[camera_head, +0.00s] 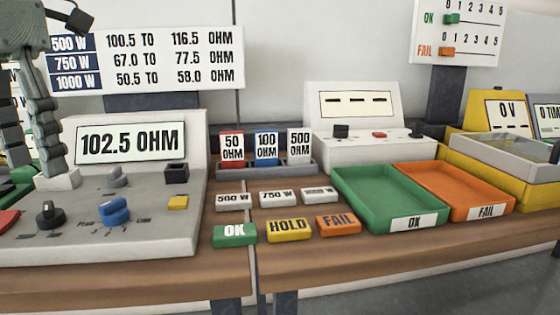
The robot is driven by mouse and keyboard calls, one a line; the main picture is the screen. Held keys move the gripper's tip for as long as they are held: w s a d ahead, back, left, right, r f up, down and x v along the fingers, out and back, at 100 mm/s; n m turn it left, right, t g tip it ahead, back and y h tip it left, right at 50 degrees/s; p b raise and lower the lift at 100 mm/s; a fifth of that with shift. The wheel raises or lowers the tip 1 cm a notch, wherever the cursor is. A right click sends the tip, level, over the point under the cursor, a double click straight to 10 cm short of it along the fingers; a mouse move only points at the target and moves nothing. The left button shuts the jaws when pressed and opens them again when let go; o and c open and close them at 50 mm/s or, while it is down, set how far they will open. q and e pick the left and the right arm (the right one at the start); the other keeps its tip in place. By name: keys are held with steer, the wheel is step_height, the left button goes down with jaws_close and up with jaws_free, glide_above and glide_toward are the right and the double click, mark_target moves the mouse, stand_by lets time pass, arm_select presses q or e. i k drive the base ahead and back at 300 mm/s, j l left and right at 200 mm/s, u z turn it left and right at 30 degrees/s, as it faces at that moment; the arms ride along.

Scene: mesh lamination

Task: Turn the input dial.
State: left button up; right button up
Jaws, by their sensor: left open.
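A grey tester (150,240) stands at the left of the bench, with a display (130,143) reading 102.5 OHM. Its panel carries a black knob (48,213), a blue dial (115,211) with position marks, and a grey knob (117,177). The labels are too small to read, so I cannot tell which is the input dial. My left gripper (36,165) is open, pointing down over the tester's back left. One finger ends by a white block (57,180), and contact is unclear. It is apart from the knobs. My right gripper is out of view.
A chart (145,60) hangs behind the tester. Labelled blocks, including OK (234,235), HOLD (288,230) and FAIL (338,224), lie to its right. Beyond are a green tray (350,205) and an orange tray (480,213). The space above the front panel is clear.

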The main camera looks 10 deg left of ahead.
mark_target(114, 212)
steer(key=k, duration=1.15)
